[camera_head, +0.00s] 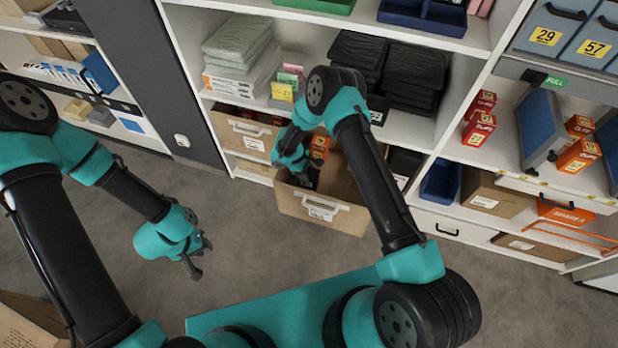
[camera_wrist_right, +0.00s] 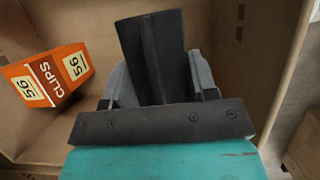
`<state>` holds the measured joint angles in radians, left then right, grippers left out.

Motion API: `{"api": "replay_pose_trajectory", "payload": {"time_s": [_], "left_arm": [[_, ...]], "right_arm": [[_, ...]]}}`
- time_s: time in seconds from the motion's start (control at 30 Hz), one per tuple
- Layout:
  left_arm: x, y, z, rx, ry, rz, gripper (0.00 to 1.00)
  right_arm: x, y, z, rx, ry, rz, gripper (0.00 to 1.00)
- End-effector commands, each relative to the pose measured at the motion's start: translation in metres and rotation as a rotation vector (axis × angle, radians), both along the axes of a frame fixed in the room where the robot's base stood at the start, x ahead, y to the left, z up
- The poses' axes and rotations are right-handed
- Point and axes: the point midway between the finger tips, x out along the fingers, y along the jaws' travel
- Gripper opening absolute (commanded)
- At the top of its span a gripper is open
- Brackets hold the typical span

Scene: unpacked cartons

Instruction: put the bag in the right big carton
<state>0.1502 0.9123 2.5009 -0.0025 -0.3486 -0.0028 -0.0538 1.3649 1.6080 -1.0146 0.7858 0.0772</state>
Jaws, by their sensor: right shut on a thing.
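The big open brown carton (camera_head: 318,208), with a white label and handle on its front, sticks out from the lower shelf. My right gripper (camera_head: 306,182) is down inside it. The right wrist view shows my right gripper (camera_wrist_right: 155,95) shut on a black, flat, folded thing (camera_wrist_right: 152,45), which looks like the bag. The carton's brown walls (camera_wrist_right: 225,30) surround it. An orange clips box (camera_wrist_right: 48,78) lies in the same carton, left of the gripper. My left gripper (camera_head: 197,260) hangs over the bare floor, its fingers apart and empty.
Another brown carton (camera_head: 243,134) stands on the shelf to the left. Stacks of black folded packs (camera_head: 414,72) lie on the shelf above. A blue bin (camera_head: 440,180) and a smaller carton (camera_head: 494,195) stand to the right. The floor (camera_head: 240,220) in front is clear.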

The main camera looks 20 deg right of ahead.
Motion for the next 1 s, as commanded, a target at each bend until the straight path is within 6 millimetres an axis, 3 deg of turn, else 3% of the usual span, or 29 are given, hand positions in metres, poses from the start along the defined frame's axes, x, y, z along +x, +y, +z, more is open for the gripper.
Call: {"api": "replay_pose_trajectory", "payload": {"time_s": [0.43,0.73,1.0], "left_arm": [[0.000,0.000,0.000,0.000,0.000,0.000,0.25],[0.000,0.000,0.000,0.000,0.000,0.000,0.25],[0.000,0.000,0.000,0.000,0.000,0.000,0.25]], "right_arm": [[0.000,0.000,-0.011,-0.001,-0.001,0.000,0.27],[0.000,0.000,-0.044,0.000,0.000,-0.001,0.27],[0.001,0.000,-0.045,0.000,-0.001,0.000,0.27]]}}
